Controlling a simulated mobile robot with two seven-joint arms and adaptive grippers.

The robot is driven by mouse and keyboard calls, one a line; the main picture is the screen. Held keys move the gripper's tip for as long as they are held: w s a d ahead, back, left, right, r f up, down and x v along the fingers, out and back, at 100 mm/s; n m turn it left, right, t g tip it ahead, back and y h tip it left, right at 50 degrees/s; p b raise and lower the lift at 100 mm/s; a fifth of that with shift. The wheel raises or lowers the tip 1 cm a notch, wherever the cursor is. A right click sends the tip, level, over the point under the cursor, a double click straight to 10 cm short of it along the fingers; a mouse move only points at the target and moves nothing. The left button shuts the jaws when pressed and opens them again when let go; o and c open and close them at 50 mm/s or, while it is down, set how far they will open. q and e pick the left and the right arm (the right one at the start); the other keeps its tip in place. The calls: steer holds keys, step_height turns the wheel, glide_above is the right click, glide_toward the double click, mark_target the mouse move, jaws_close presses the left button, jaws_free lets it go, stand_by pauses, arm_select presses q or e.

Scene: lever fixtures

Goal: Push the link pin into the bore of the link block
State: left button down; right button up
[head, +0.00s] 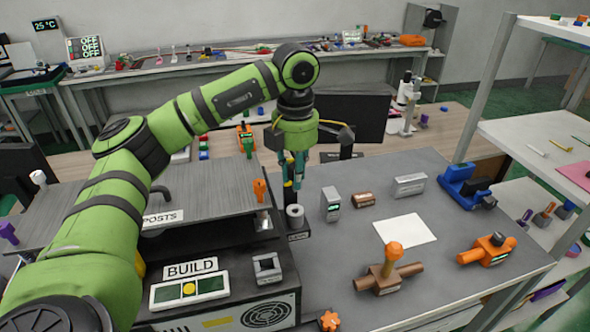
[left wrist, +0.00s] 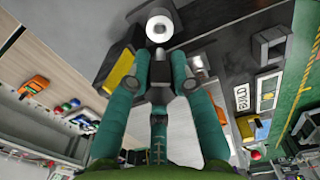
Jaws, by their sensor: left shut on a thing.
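My left gripper (head: 291,185) points down at the rear left edge of the grey table. I cannot tell for certain which piece is the link block. My right gripper is not in view.
A grey notched block (head: 267,268) sits beside the BUILD panel (head: 190,289). An orange upright piece (head: 260,190) stands close left of the gripper. A grey block (head: 331,204), a copper cylinder (head: 363,200) and a brown fixture with an orange knob (head: 388,278) stand to the right.

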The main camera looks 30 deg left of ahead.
arm_select(q)
steer(key=shift+f, duration=0.65)
steer(key=shift+f+b, duration=0.85)
steer(key=shift+b, duration=0.05)
steer(key=shift+f+b, duration=0.45)
steer(key=shift+f, duration=0.3)
steer(key=shift+f+b, duration=1.25)
steer(key=shift+f, duration=0.6)
steer(key=c, duration=1)
jaws_free()
steer(key=shift+r, duration=0.1)
